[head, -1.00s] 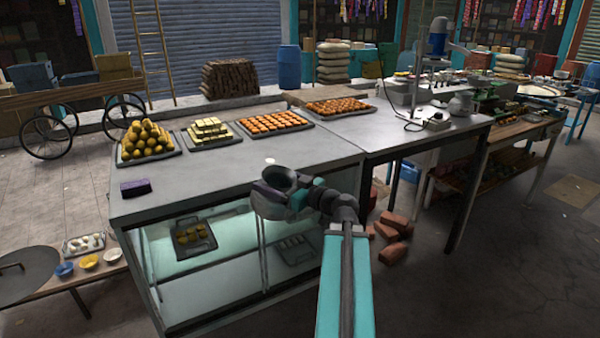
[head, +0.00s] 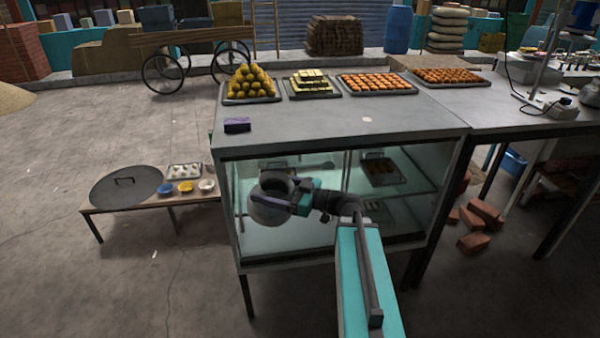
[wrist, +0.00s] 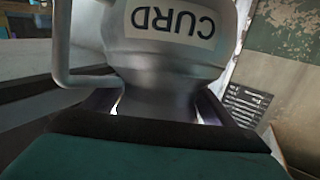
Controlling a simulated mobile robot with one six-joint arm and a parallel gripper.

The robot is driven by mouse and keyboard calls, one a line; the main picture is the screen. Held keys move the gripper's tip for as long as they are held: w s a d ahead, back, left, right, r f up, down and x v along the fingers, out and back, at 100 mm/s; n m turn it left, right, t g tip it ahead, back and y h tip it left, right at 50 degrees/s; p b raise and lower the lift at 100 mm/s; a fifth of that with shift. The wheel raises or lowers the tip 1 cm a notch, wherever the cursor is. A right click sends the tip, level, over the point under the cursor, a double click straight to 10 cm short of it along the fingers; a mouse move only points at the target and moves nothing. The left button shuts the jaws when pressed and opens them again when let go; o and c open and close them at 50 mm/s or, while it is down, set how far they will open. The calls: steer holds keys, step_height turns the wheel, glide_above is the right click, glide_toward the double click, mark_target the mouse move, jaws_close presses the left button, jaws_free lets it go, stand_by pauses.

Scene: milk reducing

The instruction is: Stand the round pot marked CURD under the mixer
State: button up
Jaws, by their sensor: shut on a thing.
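The round grey metal pot (head: 266,213) is in my gripper (head: 290,200), held in front of the glass-fronted counter and below its top. In the wrist view the pot (wrist: 165,75) fills the middle, with a white CURD label (wrist: 172,17) and a handle at left; the label reads upside down in that picture. My gripper (wrist: 158,118) is shut on the pot's narrow part. The mixer, with a blue motor (head: 583,14) on an upright stand, is at the top right on the right-hand table, far from the pot. Its right side is cut off.
The counter top (head: 330,125) bears several sweet trays and a purple box (head: 237,125). A low bench (head: 140,204) with a round lid and bowls stands at left. Bricks (head: 480,214) lie on the floor at right. Open floor (head: 90,285) lies at front left.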

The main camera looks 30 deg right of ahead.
steer(key=s+a+f+n+g+y, duration=0.1)
steer(key=a+f+n+g+y, duration=0.1)
steer(key=a, duration=1)
step_height(320, 180, down, 2)
steer(key=shift+s+a+f+n+g+y, duration=0.2)
steer(key=shift+n+g+y, duration=0.2)
steer(key=shift+g+y, duration=0.15)
steer(key=shift+d, duration=0.15)
